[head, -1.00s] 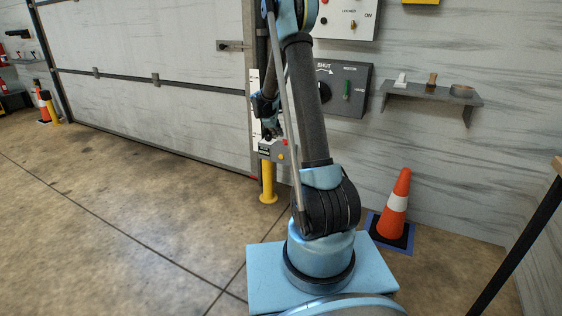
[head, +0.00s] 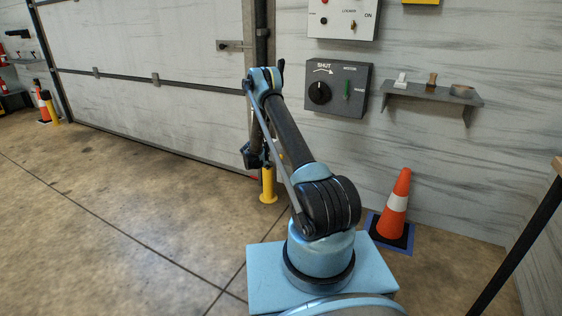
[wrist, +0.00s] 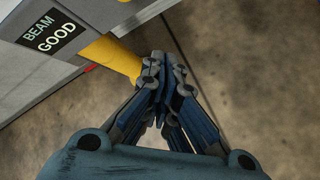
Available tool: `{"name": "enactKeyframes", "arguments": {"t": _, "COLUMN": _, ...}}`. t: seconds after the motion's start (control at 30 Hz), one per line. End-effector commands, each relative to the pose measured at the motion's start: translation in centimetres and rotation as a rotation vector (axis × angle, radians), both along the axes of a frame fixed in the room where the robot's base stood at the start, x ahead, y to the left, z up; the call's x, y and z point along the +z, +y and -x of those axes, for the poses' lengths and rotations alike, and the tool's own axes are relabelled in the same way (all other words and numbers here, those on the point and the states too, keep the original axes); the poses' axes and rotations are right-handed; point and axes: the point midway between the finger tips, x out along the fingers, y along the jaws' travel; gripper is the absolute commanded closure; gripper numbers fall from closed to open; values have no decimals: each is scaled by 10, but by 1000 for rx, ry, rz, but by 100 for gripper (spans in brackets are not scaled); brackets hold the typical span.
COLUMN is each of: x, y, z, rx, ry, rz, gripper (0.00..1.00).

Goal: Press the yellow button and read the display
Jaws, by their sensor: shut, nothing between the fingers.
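In the wrist view a black display (wrist: 49,32) on a grey box (wrist: 112,12) reads "BEAM GOOD" in light letters. A yellow post (wrist: 115,58) shows just below the box. My gripper (wrist: 163,62) is shut and empty, its fingertips beside the post in the picture; I cannot tell whether they touch it. In the head view the yellow post (head: 268,186) stands by the door's right end, and my arm hides most of the box on it.
An orange cone (head: 397,192) stands at the right. The floor (head: 130,200) to the left is clear.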

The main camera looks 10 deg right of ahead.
Motion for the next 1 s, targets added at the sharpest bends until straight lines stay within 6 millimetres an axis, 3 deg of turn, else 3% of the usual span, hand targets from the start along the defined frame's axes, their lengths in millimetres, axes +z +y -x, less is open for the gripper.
{"name": "enactKeyframes", "arguments": {"t": 0.17, "x": -11, "y": 1, "z": -1, "rx": 16, "ry": 4, "rz": 15, "gripper": 100}}
{"name": "enactKeyframes", "arguments": {"t": 0.57, "x": -11, "y": 0, "z": -3, "rx": 16, "ry": 4, "rz": 15, "gripper": 100}}
{"name": "enactKeyframes", "arguments": {"t": 1.0, "x": -11, "y": -26, "z": -39, "rx": 15, "ry": 3, "rz": 15, "gripper": 100}}
